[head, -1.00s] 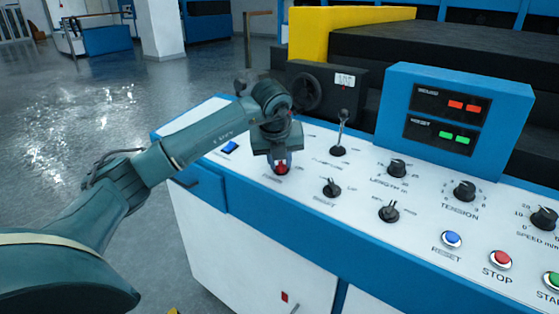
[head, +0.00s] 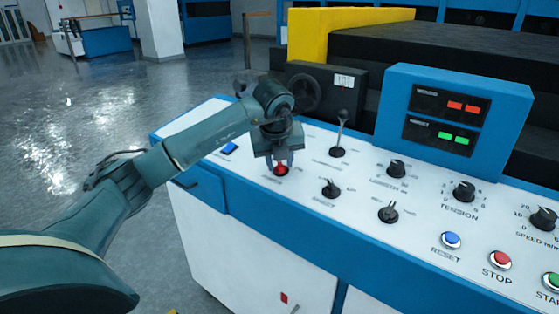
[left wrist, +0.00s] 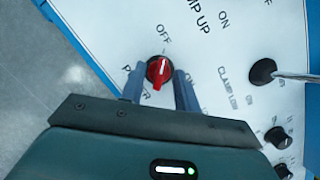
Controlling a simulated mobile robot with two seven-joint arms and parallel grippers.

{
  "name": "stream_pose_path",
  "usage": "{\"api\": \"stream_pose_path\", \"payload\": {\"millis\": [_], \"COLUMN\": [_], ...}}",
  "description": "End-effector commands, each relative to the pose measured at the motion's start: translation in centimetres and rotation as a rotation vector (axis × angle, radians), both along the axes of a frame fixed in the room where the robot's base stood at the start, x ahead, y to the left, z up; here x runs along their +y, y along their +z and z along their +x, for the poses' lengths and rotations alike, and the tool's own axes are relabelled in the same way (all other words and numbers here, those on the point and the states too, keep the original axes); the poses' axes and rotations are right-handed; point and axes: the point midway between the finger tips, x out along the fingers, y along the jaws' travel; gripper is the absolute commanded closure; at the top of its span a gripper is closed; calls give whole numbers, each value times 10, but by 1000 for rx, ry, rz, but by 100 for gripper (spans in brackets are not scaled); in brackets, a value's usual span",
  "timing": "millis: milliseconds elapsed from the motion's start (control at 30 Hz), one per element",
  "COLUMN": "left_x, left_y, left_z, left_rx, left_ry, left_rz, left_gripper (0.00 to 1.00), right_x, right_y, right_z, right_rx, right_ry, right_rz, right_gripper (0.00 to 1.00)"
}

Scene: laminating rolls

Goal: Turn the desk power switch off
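The red rotary power switch (head: 281,169) sits on the white desk top near its left end. In the left wrist view the red knob (left wrist: 159,72) carries a white mark pointing roughly toward the OFF lettering; the POWER lettering beside it is partly covered by a finger. My left gripper (head: 280,160) points down just above the knob. In the left wrist view its two fingers (left wrist: 160,78) are apart, one on each side of the knob, with small visible gaps. Whether the fingertips still reach down beside the knob is unclear. My right gripper is not in view.
A blue button (head: 230,148) lies left of the switch. A lever (head: 341,132) stands behind to the right, and black knobs (head: 331,188) lie to the right. A blue display box (head: 455,120) stands at the back, with a red STOP button (head: 500,259) in front.

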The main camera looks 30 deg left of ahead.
Motion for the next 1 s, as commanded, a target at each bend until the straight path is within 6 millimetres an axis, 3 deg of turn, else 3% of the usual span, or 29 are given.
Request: {"api": "stream_pose_path", "payload": {"millis": [167, 267, 700, 1000], "left_x": [-1, -3, -18, -22], "left_y": [6, 20, 103, 121], "left_z": [-2, -7, -40, -48], "left_rx": [-1, -3, -3, 0], "left_ry": [-1, -1, -1, -1], "left_rz": [1, 0, 0, 0], "left_gripper": [68, 68, 68, 68], "right_x": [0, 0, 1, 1], "right_y": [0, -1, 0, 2], "right_z": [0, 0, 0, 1], "right_rx": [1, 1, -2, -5], "right_ry": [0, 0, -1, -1], "right_rz": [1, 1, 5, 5], "right_gripper": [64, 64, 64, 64]}}
